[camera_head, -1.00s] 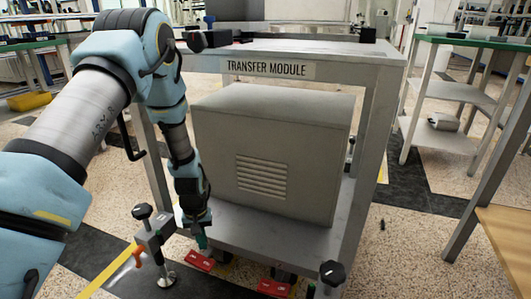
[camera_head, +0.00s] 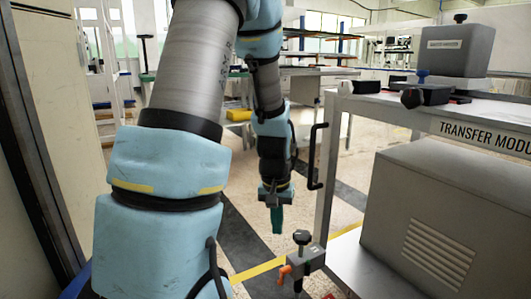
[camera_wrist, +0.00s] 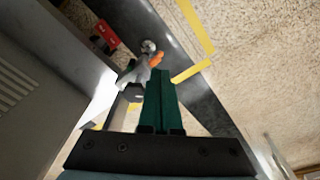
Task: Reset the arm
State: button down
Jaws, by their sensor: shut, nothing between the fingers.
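My gripper (camera_head: 277,219) hangs at the end of my blue and grey arm, pointing down, left of the transfer module (camera_head: 490,137). In the wrist view its green fingers (camera_wrist: 161,75) are pressed together with nothing between them. It is apart from the module's frame and from the clamp (camera_head: 304,258) with an orange handle at the module's lower corner. In the wrist view the clamp (camera_wrist: 132,76) shows just beyond the fingertips, over the floor.
A grey cabinet with vents (camera_head: 440,215) sits on the module's lower shelf. A black handle (camera_head: 316,157) stands out from its left side. A yellow floor line (camera_head: 258,269) runs below my gripper. A dark panel edge (camera_head: 40,190) is close at the left. Open floor lies behind my gripper.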

jog(key=s+a+r+n, duration=0.2)
jog(key=s+a+r, duration=0.45)
jog(key=a, duration=0.35)
notch_tip(320, 180, up, 39)
jog(key=p, duration=3.8)
jog(key=shift+f+t+p, duration=0.15)
jog(key=shift+t+p, duration=0.15)
jog(key=shift+t, duration=0.1)
